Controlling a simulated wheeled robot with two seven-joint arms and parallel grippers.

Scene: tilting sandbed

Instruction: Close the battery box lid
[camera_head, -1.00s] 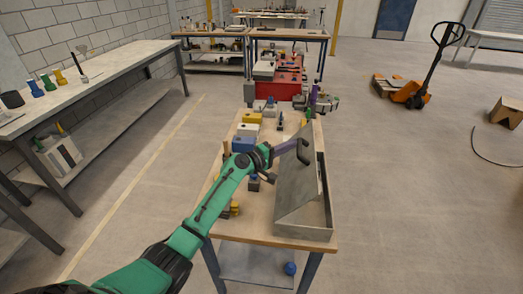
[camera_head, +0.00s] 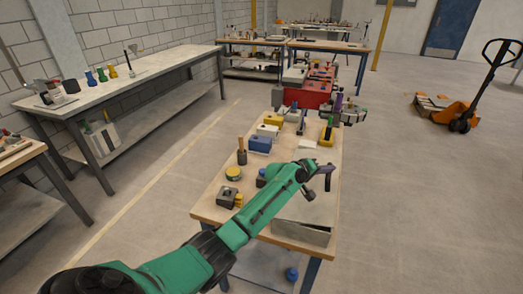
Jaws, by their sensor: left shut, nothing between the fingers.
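The grey metal battery box (camera_head: 300,235) sits at the near right end of the wooden workbench. Its lid (camera_head: 305,210) lies low over the box, nearly flat. A dark line shows between lid and box along the near edge, so I cannot tell if it is fully seated. My right gripper is not in view.
On the workbench (camera_head: 210,212) left of the arm stand a dark block (camera_head: 228,197), a yellow-topped round tin (camera_head: 233,174) and a wooden-handled tool (camera_head: 241,155). Farther back are a blue box (camera_head: 260,145) and a yellow tool (camera_head: 327,133).

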